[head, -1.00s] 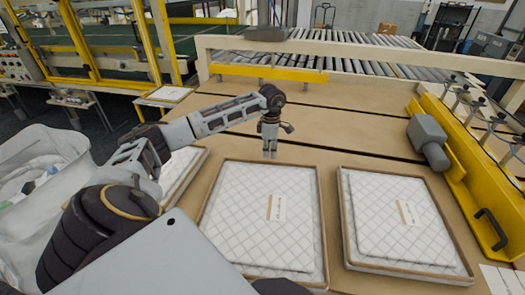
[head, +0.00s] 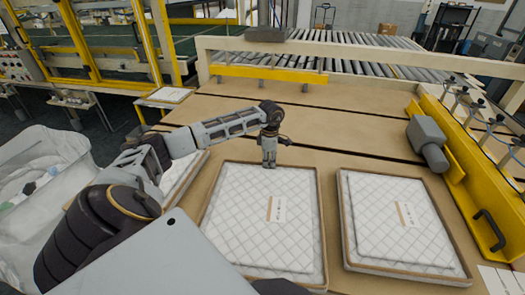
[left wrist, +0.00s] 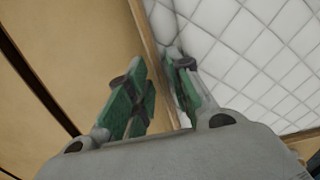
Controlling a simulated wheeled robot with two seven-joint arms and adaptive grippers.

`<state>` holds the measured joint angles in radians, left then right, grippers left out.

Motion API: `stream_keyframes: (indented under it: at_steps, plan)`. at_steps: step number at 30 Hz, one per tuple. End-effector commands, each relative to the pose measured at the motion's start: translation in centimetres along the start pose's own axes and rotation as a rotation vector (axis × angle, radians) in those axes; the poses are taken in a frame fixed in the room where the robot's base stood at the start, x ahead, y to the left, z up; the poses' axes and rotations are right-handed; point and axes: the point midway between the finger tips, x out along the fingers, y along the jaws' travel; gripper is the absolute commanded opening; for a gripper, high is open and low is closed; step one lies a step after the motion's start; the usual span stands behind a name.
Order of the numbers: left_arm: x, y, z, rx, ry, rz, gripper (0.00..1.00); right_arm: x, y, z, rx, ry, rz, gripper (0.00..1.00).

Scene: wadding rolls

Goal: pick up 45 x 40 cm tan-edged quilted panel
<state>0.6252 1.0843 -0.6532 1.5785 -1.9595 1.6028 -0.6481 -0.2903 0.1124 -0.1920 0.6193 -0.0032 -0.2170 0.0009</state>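The middle quilted panel (head: 240,215) is white with a diamond pattern, a tan edge and a small label, and lies flat on the tan table. A similar tan-edged panel (head: 385,235) lies to its right. A third panel (head: 182,165) at the left is mostly hidden by my left arm. The labels are too small to read, so sizes cannot be told. My left gripper (head: 269,164) points down at the middle panel's far edge. In the left wrist view its green-padded fingers (left wrist: 155,62) are apart, one on each side of the tan edge (left wrist: 148,45). My right gripper is not in view.
A yellow rail (head: 470,185) with a grey motor box (head: 428,143) bounds the table at right. A roller conveyor (head: 350,62) lies behind a cream beam. A white bin (head: 45,190) stands at left. The table beyond the panels is clear.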

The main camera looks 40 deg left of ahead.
Motion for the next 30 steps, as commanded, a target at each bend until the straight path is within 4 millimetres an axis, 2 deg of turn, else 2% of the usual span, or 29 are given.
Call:
stream_keyframes:
  at_steps: [1, 6, 14, 20, 26, 30]
  plan:
    - [0.0, 0.0, 0.0, 0.000, 0.000, 0.000, 0.19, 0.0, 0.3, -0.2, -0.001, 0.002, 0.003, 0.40]
    - [0.0, 0.0, 0.0, 0.000, 0.000, 0.000, 0.00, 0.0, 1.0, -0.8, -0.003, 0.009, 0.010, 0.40]
    - [-0.1, 0.0, 0.0, 0.000, 0.000, 0.000, 0.00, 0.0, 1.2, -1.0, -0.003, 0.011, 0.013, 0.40]
    - [-0.3, 0.0, 0.0, 0.000, 0.000, 0.001, 0.00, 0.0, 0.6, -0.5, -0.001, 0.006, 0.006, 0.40]
    - [-1.5, 0.1, 0.0, 0.000, 0.000, 0.003, 0.00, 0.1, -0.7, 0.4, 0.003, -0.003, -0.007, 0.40]
    - [-3.3, 0.1, 0.0, 0.000, -0.001, 0.003, 0.00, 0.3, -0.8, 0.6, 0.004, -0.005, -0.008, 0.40]
